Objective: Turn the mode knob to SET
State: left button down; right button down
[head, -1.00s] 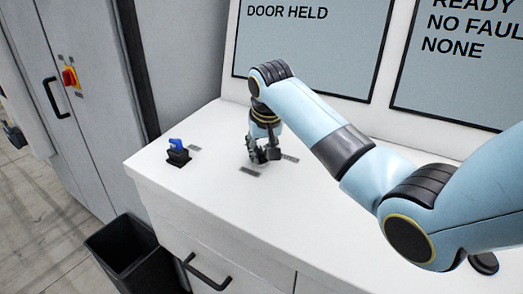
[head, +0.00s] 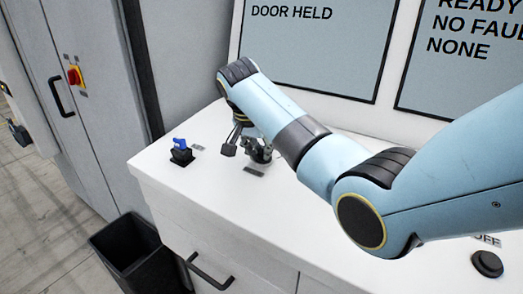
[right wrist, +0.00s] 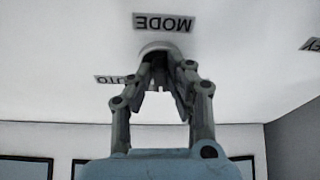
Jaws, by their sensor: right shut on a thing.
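The mode knob (right wrist: 158,47) shows in the right wrist view as a pale round base, just past my fingertips and beside the upside-down MODE label (right wrist: 163,22). My right gripper (right wrist: 165,72) is shut on the knob; its fingers hide most of it, so I cannot read where it points. An AUTO label (right wrist: 118,79), partly covered, lies to the left there. In the head view my right gripper (head: 246,151) is down at the white console top (head: 210,205), behind a small label (head: 254,170). The SET marking cannot be made out. My left gripper is not in view.
A blue-handled switch (head: 181,150) stands on the console left of my gripper. A black button (head: 487,263) sits at the right. Screens (head: 310,45) rise behind. A black bin (head: 128,250) and a grey cabinet (head: 85,110) with a red switch are at the left.

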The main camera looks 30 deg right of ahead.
jog(key=shift+m, duration=0.5)
jog(key=shift+w+a+g, duration=0.1)
jog(key=shift+g, duration=0.2)
jog(key=c, duration=1.3)
grip_release()
jog(key=shift+r, duration=0.1)
jog(key=v, duration=1.1)
jog(key=shift+a+r, duration=0.25)
jog(key=shift+r, duration=0.1)
